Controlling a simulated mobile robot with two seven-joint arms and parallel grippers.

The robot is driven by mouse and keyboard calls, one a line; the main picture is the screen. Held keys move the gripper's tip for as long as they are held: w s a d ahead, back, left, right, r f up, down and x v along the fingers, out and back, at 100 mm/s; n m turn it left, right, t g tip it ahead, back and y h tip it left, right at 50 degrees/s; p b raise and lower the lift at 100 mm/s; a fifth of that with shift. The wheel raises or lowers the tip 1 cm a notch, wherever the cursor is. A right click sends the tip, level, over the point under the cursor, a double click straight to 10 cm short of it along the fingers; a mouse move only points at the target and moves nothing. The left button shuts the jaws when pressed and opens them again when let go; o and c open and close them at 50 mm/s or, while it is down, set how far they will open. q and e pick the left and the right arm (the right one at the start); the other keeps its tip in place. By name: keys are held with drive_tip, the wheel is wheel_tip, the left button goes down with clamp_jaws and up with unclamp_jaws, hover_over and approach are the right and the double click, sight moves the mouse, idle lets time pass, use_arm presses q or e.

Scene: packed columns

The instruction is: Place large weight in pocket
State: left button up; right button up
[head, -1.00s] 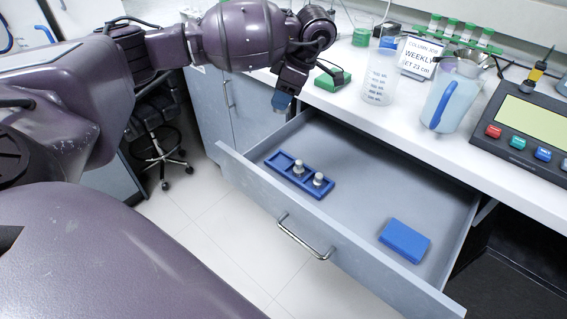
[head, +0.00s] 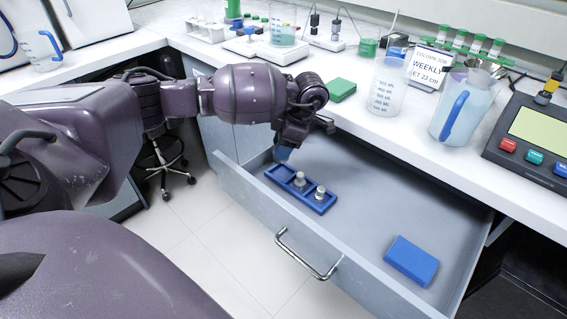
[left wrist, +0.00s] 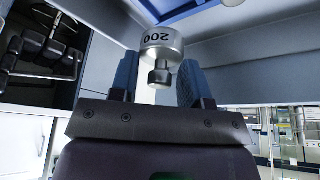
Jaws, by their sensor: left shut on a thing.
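My left gripper (head: 283,154) is over the open drawer, just above the far-left end of the blue tray (head: 329,206). In the left wrist view its blue fingertips (left wrist: 158,80) are shut on the knob of a large silver weight (left wrist: 162,44) marked 200. The head view barely shows this weight, as the gripper hides it. The tray has a row of pockets. Two smaller silver weights, a middle one (head: 299,180) and a right one (head: 320,192), stand in it. The left-end pocket looks empty. My right gripper is out of view.
The drawer (head: 365,215) stands open with a bar handle (head: 305,256) on its front. A blue box (head: 411,260) lies at its right end. The drawer floor between is clear. A beaker (head: 386,85) and a jug (head: 459,105) stand on the counter above.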

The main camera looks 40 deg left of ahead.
use_arm(q)
wheel_tip(320, 180, down, 6)
drive_tip(key=shift+f+b, duration=0.1)
drive_tip(key=shift+b, duration=0.5)
drive_tip(key=o, duration=1)
drive_tip(key=shift+o, duration=0.2)
drive_tip(key=p+v, duration=0.1)
drive_tip(key=v, duration=1.1)
drive_tip(key=shift+p, duration=0.35)
drive_tip(key=shift+s+r, duration=0.1)
drive_tip(key=shift+r, duration=0.1)
